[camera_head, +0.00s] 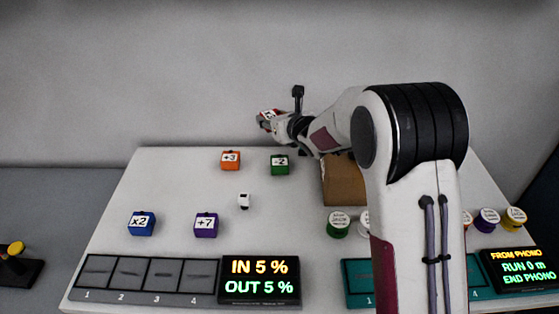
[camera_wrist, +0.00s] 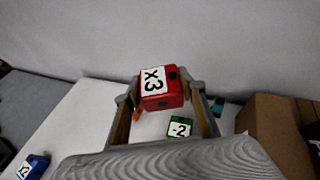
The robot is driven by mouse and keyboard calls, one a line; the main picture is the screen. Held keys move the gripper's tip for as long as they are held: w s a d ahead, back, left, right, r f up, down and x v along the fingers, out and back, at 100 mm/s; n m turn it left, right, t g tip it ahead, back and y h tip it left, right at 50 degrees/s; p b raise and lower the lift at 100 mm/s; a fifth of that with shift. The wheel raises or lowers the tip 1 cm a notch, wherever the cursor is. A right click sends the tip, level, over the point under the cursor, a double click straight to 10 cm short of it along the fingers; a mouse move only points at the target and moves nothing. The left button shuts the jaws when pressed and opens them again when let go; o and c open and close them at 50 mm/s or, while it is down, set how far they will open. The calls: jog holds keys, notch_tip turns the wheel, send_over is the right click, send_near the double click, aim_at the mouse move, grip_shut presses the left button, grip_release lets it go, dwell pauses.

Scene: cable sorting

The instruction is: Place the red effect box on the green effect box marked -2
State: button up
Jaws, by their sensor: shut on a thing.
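The red effect box (camera_wrist: 172,91), with a white label marked x3, is held between the fingers of my gripper (camera_wrist: 168,100) in the wrist view. In the head view my gripper (camera_head: 268,121) is raised above the back of the table, and only a little of the red box (camera_head: 264,115) shows at its tip. The green effect box marked -2 (camera_head: 280,166) sits on the table below and slightly right of the gripper. In the wrist view the green box (camera_wrist: 181,127) shows between the fingers, beyond and below the red box, apart from it.
An orange box marked +3 (camera_head: 231,161) stands left of the green box. A brown cardboard box (camera_head: 343,184) stands to its right. A blue x2 box (camera_head: 141,224), a purple +7 box (camera_head: 206,226) and a small white item (camera_head: 244,201) lie nearer the front, before a slotted tray (camera_head: 150,275).

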jog(key=shift+s+d+f+m+h, duration=0.2)
jog(key=shift+d+f+m+h, duration=0.1)
jog(key=shift+d+f, duration=0.9)
jog(key=shift+a, duration=0.15)
send_over(280, 161)
jog(key=shift+f, duration=3.15)
jog(key=shift+f, duration=1.85)
jog(key=shift+f, duration=0.15)
jog(key=o, duration=1.2)
